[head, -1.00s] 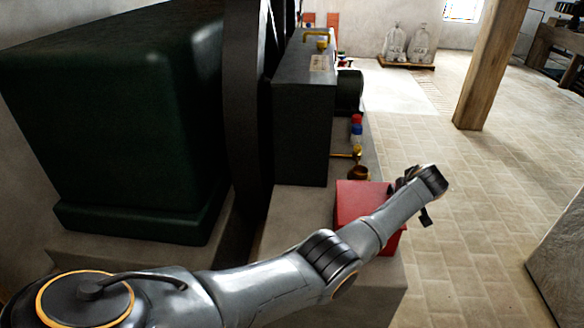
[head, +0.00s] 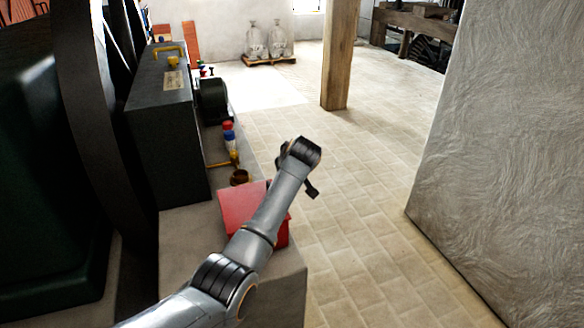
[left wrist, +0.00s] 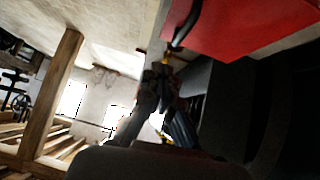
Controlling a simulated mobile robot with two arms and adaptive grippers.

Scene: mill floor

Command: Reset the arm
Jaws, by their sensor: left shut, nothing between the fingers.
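My left arm reaches in from the lower left of the head view, bent at the elbow and pointing up and away. Its gripper (head: 298,170) is at the far end, beyond the red box and over the stone floor, partly hidden by the wrist. In the left wrist view the dark fingers (left wrist: 160,85) are together with nothing between them. My right gripper is not in view.
A red box (head: 240,203) sits on the grey plinth (head: 292,290) beside my forearm. A dark machine (head: 165,125) and wheel (head: 85,90) stand left. A pale slab (head: 490,150) stands right, a wooden post (head: 340,55) ahead. Floor between is clear.

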